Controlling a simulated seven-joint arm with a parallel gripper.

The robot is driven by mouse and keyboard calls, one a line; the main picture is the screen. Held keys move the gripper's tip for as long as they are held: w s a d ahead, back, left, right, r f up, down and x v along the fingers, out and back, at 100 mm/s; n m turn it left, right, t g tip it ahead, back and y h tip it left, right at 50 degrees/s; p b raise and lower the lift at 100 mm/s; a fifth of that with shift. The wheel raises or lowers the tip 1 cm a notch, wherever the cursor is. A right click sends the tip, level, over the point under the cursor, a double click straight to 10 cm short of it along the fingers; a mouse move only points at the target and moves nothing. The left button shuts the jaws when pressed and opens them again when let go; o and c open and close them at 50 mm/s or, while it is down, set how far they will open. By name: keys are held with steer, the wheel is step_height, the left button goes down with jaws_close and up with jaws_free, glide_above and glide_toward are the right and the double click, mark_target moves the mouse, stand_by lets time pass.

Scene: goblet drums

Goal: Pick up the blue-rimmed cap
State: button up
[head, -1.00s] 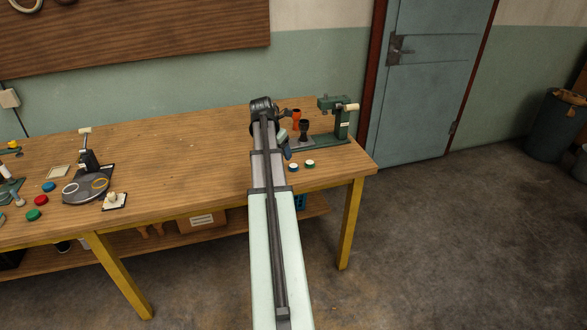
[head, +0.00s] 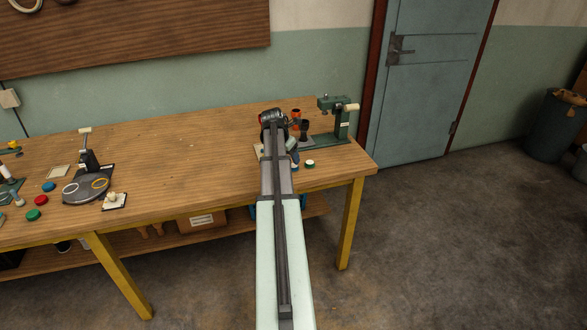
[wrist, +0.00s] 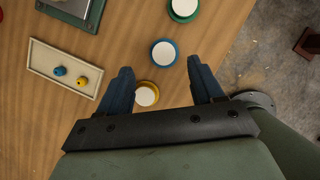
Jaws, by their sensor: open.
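The blue-rimmed cap (wrist: 164,52) has a white top and lies on the wooden bench in the wrist view. My gripper (wrist: 160,65) is open, its two dark blue fingers apart and empty. In the picture the cap is just beyond the fingertips, roughly centred between them. In the head view my arm hides this cap. A yellow-rimmed cap (wrist: 147,94) shows through the gap between the fingers, nearer the palm. A green-rimmed cap (wrist: 184,9) lies past the blue-rimmed one, and it also shows in the head view (head: 310,163).
A shallow tray (wrist: 42,58) with a blue and a yellow piece lies left of the fingers. A green bench tool (head: 341,122) and a dark cup (head: 305,127) stand behind the caps. The bench's (head: 190,155) right edge is close. Its middle is clear.

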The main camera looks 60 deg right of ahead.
mark_target(293, 165)
steer(key=shift+s+x, duration=0.1)
steer(key=shift+x, duration=1.15)
steer(key=shift+s+x, duration=0.15)
steer(key=shift+x, duration=1.1)
steer(key=shift+a, duration=0.1)
steer(key=shift+c, duration=0.5)
steer(key=c, duration=0.8)
steer(key=shift+r, duration=0.1)
